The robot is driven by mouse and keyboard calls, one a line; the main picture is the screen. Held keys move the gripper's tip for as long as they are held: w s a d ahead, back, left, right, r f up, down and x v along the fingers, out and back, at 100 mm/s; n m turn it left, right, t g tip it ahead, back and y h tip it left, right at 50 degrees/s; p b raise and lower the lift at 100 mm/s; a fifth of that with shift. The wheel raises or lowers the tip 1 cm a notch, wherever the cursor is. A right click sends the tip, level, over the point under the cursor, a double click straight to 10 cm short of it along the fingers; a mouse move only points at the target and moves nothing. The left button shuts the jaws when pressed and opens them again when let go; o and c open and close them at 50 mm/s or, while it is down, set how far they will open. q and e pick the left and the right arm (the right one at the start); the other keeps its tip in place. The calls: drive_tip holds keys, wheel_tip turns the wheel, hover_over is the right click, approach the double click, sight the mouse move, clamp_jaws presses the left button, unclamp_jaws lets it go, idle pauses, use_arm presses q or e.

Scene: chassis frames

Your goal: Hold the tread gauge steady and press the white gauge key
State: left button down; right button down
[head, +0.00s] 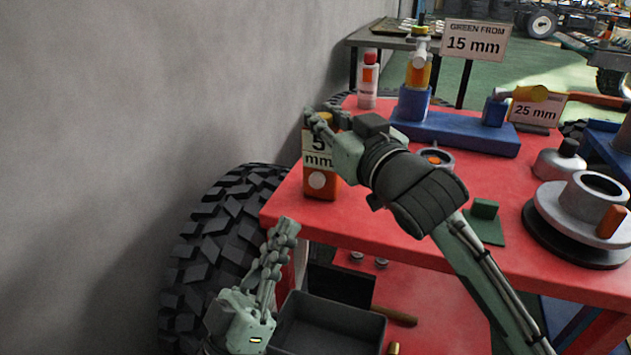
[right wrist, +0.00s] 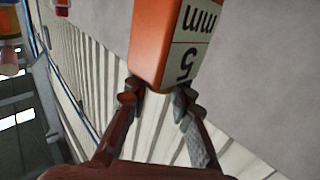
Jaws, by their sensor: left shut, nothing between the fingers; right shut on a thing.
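The tread gauge (head: 321,187) is an orange block standing upright near the left edge of the red table. Its white display reads 5 mm, and the round white gauge key (head: 317,180) shows below it. My right gripper (head: 325,119) is shut on the gauge's top end; the right wrist view shows the fingertips (right wrist: 158,93) at that end of the orange gauge (right wrist: 152,50). The key is out of sight in that view. My left gripper (head: 284,228) is shut and empty, fingers pointing up, below and left of the gauge, apart from it.
A large black tyre (head: 215,225) stands left of the red table (head: 370,215). A dark tray (head: 330,325) is on the lower shelf. A grey wall is at left.

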sight(307, 217)
use_arm(q)
drive_tip(key=shift+w+d, duration=0.45)
drive_tip(key=shift+w, duration=0.9)
drive_tip(key=shift+w+d, duration=0.4)
drive_tip(key=shift+w, duration=0.9)
drive_tip(key=shift+w+d, duration=0.45)
drive_tip(key=shift+w, duration=0.9)
drive_tip(key=shift+w, duration=0.1)
drive_tip(key=shift+w+d, duration=0.1)
drive_tip(key=shift+w, duration=0.2)
